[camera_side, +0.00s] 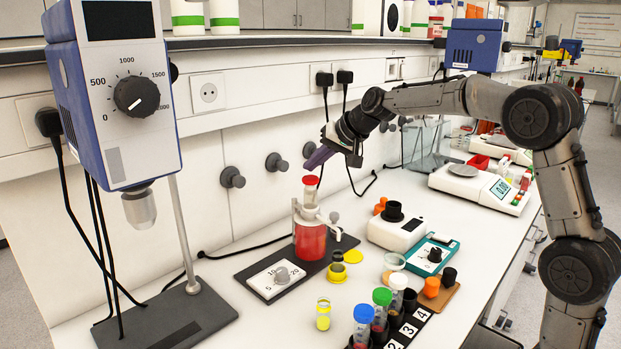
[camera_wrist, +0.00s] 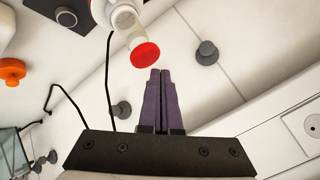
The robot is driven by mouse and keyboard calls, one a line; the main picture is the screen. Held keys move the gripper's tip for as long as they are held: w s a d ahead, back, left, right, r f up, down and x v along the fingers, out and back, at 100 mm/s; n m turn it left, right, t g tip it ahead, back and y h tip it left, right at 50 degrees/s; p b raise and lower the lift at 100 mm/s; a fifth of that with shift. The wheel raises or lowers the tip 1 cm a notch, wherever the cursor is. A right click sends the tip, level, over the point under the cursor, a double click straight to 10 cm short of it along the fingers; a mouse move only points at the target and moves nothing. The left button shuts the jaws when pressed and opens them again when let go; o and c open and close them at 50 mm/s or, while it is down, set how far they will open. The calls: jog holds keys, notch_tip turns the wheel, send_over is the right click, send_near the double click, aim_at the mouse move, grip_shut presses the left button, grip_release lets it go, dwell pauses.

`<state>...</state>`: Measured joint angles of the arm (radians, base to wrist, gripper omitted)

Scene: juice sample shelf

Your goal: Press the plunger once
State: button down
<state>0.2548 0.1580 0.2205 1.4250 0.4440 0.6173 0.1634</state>
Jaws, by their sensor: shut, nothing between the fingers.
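The plunger's red cap (camera_side: 309,180) tops a white dispenser head on a bottle of red liquid (camera_side: 310,240), which stands on a dark base plate. In the wrist view the red cap (camera_wrist: 145,56) shows just beyond and slightly left of the fingertips, with the clear plunger barrel (camera_wrist: 134,37) behind it. My gripper (camera_side: 308,166) has purple fingers, tilted down to the left, with tips close above the cap in the side view. The fingers are together and empty in the wrist view (camera_wrist: 160,72). A small gap to the cap seems to remain; contact is not visible.
A dial box marked 5 to 20 (camera_side: 276,278) sits in front of the bottle. A blue stirrer (camera_side: 115,95) stands at left. A white device (camera_side: 395,230), a teal device (camera_side: 427,255) and capped vials (camera_side: 363,320) stand right and in front. Wall knobs (camera_side: 232,177) are behind.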

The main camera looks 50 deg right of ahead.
aim_at(310, 178)
jog(key=shift+f, duration=0.2)
jog(key=shift+f, duration=0.25)
jog(key=shift+f, duration=1.2)
dwell(1.3)
jog(key=shift+r, duration=1.55)
jog(key=shift+r, duration=0.1)
jog(key=shift+r, duration=2.45)
